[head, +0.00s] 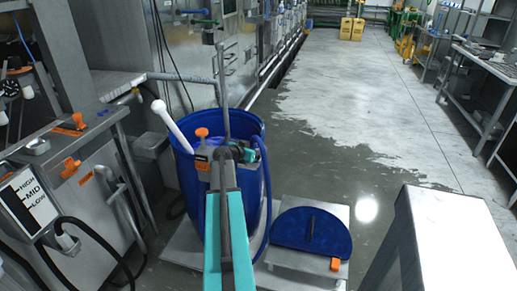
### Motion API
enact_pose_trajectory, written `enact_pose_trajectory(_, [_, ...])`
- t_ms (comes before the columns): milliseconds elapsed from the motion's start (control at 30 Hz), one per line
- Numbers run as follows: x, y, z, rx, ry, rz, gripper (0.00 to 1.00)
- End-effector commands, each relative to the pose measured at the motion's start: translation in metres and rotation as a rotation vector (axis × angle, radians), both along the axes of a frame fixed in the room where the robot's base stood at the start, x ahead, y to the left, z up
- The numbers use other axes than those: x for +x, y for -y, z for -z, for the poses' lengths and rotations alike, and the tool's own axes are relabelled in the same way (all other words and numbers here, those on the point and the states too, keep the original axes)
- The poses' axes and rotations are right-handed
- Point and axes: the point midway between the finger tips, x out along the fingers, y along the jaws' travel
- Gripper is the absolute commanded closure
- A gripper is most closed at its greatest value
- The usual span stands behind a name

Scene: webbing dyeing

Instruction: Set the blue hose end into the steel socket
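A blue hose (266,195) hangs down the right side of the blue barrel (183,195). Its upper end reaches the barrel's rim close to my gripper (240,152), and the hose end itself is hidden or too small to make out. My gripper is above the barrel at the far end of my teal and dark arm. The arm covers much of the gripper, so I cannot tell if its fingers are open or touch the hose. A small round steel fitting (38,146) on the steel cabinet at left may be the socket; I cannot tell for sure.
The steel cabinet (100,180) has orange handles and a HIGH-MID-LOW plate (28,202). A white rod (172,126) leans out of the barrel. A blue half-round lid (290,228) lies on a low steel stand (335,212). The floor (350,90) behind is open, partly wet.

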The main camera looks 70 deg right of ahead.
Motion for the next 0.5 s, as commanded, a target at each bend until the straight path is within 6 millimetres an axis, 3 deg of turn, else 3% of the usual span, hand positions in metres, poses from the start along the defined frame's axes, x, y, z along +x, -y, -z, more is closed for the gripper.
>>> enact_pose_trajectory(500, [0.0008, -0.0003, 0.0069, 0.0, 0.0, -0.001, 1.0])
